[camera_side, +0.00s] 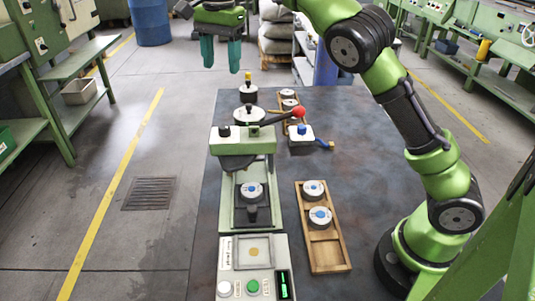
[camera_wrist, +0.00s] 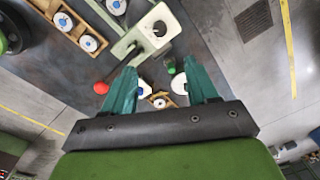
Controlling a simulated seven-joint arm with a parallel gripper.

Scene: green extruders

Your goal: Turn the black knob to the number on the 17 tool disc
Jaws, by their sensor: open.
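A small black knob (camera_side: 224,131) stands on top of the pale green press head (camera_side: 262,147). In the wrist view the black knob (camera_wrist: 159,28) sits on the white top of the head, beyond my fingertips. White tool discs with blue centres lie on the press bed (camera_side: 252,190) and in the front wooden tray (camera_side: 318,217). The numbers on the discs are too small to read, so I cannot tell which is 17. My gripper (camera_side: 221,55) is open and empty, high beyond the far end of the table, clear of the knob. Its teal fingers (camera_wrist: 161,88) are spread.
A red-balled lever (camera_side: 299,112) sticks out right of the press head. A control box (camera_side: 253,268) with buttons stands at the near end. More discs sit at the table's far end, some in a rear wooden tray (camera_side: 298,118). The table's right side is partly bare.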

